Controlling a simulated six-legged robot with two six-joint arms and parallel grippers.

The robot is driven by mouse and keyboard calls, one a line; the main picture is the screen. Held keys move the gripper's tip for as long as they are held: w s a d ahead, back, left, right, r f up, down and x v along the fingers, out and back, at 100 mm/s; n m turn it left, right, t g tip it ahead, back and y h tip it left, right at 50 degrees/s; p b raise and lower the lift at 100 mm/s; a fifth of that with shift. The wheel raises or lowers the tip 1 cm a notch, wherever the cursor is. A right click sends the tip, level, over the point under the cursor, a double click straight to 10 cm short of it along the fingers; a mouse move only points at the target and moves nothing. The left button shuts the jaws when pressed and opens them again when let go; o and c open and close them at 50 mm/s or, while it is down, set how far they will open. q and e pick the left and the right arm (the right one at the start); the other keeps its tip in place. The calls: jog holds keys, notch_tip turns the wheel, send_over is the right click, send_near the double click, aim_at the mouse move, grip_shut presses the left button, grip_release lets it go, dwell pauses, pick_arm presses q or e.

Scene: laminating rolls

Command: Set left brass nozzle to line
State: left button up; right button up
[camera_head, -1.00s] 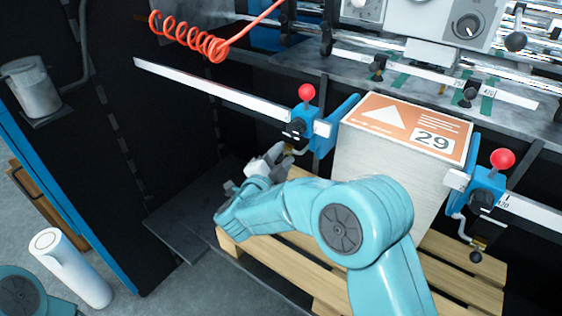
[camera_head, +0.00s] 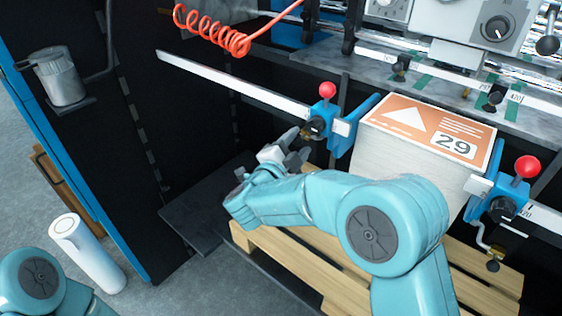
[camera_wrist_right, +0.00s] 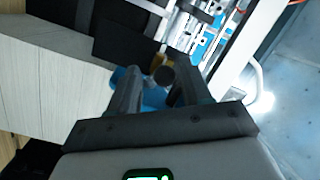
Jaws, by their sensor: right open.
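The left brass nozzle (camera_head: 306,134) hangs under the left blue clamp (camera_head: 342,133) with the red knob, and is partly hidden by my gripper in the head view. In the right wrist view the brass nozzle (camera_wrist_right: 164,61) and its dark round end lie between the fingertips. My right gripper (camera_head: 293,147) is open close to the nozzle; its two fingers (camera_wrist_right: 155,88) stand apart on either side. I cannot tell whether either finger touches it. The line is not clearly visible. My left gripper is out of view; only a part of my left arm shows at lower left.
A tall sheet stack (camera_head: 405,165) labelled 29 stands on a wooden pallet (camera_head: 290,262), right of the nozzle. A right blue clamp (camera_head: 490,197) sits past it. A white ruler bar (camera_head: 235,85) runs left. An orange coiled hose (camera_head: 215,33) hangs above. A white roll (camera_head: 90,255) stands lower left.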

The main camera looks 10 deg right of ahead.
jog(key=b+v, duration=0.2)
jog(key=v, duration=1.3)
jog(key=shift+b, duration=0.3)
jog(key=shift+a, duration=0.15)
